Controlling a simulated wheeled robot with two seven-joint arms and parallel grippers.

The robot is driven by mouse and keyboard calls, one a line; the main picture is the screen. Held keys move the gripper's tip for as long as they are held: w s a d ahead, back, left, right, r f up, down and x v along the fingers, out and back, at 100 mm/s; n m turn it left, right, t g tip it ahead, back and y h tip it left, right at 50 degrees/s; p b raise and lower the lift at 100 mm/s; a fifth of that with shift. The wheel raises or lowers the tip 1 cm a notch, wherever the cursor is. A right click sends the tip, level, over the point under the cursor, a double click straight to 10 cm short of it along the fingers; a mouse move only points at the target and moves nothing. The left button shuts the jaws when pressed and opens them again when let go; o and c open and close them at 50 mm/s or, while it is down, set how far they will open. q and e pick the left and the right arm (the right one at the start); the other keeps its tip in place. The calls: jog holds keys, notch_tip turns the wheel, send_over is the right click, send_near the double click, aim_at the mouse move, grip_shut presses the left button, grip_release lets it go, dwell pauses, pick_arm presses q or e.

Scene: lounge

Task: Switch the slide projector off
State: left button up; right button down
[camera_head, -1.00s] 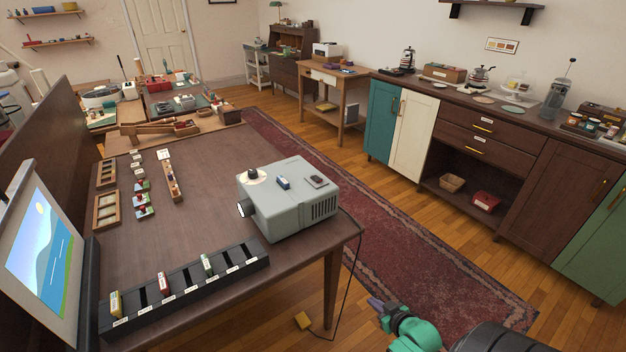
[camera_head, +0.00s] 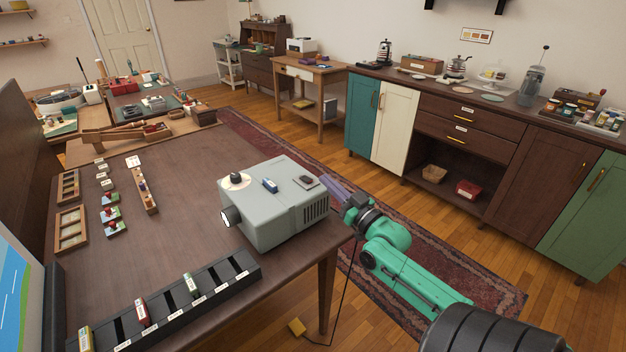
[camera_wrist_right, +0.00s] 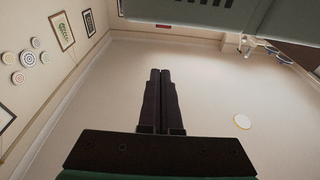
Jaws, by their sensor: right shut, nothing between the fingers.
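The grey slide projector (camera_head: 272,222) stands on the dark wooden table. The projection screen (camera_head: 18,290) at the left edge shows a bright landscape picture. My right gripper (camera_head: 332,192) is shut and empty, just right of the projector's back end, at about its top height. Its closed fingers (camera_wrist_right: 160,85) also show in the right wrist view. My left gripper is not in view.
A black slide rack (camera_head: 170,308) lies in front of the projector. Wooden trays and several slides lie at the left of the table (camera_head: 165,235). The floor right of the table is open.

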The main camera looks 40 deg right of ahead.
aim_at(313, 186)
jog(key=w, duration=0.2)
jog(key=w+r, duration=0.1)
jog(key=w, duration=0.4)
jog(key=shift+w+d+r, duration=0.15)
jog(key=shift+r, duration=0.1)
jog(key=f, duration=0.3)
jog(key=shift+s+f, duration=0.25)
jog(key=shift+s, duration=0.05)
jog(key=shift+s+f+b, duration=0.15)
jog(key=shift+f+b, duration=0.15)
jog(key=shift+f, duration=0.05)
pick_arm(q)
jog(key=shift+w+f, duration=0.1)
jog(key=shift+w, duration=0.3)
